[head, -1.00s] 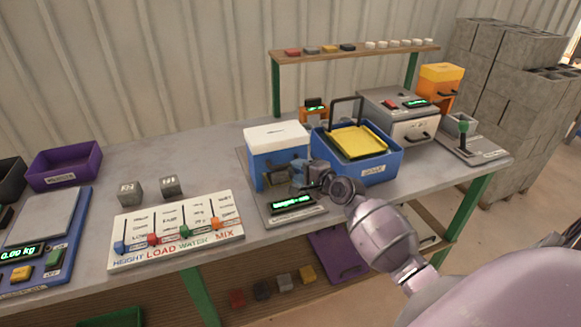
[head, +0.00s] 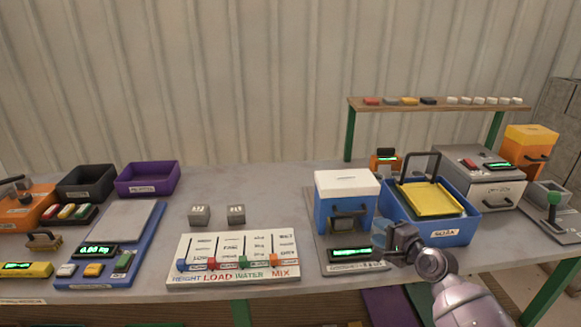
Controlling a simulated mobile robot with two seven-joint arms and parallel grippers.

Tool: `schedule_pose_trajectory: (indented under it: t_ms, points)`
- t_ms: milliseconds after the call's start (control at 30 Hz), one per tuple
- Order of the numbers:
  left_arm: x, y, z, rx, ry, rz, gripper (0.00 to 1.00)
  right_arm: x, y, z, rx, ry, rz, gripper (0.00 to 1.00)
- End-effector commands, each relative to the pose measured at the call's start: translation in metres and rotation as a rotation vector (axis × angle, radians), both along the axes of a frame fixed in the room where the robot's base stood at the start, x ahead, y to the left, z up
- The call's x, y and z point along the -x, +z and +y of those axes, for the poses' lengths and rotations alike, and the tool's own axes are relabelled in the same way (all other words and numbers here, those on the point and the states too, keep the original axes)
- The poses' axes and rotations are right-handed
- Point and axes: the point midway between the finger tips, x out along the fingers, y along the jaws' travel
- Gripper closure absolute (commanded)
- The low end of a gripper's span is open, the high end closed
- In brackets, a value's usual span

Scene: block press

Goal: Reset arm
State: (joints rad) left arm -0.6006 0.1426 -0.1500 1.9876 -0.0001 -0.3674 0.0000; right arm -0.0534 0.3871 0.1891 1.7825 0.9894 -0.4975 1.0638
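My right arm comes in from the bottom right, and my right gripper (head: 384,240) is just right of the small scale with a green display (head: 352,254). It is in front of the blue bin (head: 474,232), close to the blue box with a white lid (head: 347,187). The fingers are small and partly merged with the blue behind them, so I cannot tell whether they are open or hold anything. My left gripper is not in view.
A slider panel (head: 232,274) lies at the front middle, with two grey blocks (head: 199,215) behind it. The blue bin holds a yellow tray (head: 432,200). A grey machine (head: 497,187) and a lever unit (head: 556,227) stand right. Bare tabletop lies behind the blocks.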

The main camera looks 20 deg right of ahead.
Motion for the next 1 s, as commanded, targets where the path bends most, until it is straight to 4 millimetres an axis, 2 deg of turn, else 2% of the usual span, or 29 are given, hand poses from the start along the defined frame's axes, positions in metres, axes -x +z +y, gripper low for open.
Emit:
schedule_pose_trajectory:
  t_ms: [167, 267, 367, 433, 533, 667, 800, 900, 1000]
  points:
    - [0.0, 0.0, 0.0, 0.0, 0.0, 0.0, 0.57, 0.0, 0.0, 0.0, 0.044, 0.008, -0.008, 0.61]
    - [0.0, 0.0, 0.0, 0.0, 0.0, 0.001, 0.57, -0.001, 0.001, -0.003, 0.176, 0.019, -0.03, 0.61]
    - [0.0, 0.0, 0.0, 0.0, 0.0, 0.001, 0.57, -0.002, 0.004, -0.003, 0.439, 0.035, -0.064, 0.61]
    - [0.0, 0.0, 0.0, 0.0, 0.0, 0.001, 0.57, -0.001, 0.004, 0.006, 0.655, 0.059, -0.088, 0.61]
    - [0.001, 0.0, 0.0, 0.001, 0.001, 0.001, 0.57, 0.013, -0.013, 0.023, 0.96, 0.107, -0.092, 0.61]
    - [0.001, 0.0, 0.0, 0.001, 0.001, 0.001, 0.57, 0.046, -0.047, 0.051, 1.314, 0.193, -0.073, 0.61]
    - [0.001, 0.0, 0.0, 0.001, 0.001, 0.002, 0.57, 0.1, -0.09, 0.087, 1.612, 0.315, -0.036, 0.61]
    - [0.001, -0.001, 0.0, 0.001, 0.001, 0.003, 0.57, 0.14, -0.115, 0.111, 1.705, 0.387, -0.002, 0.61]
    - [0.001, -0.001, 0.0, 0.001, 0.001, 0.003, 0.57, 0.176, -0.136, 0.129, 1.704, 0.438, 0.039, 0.61]
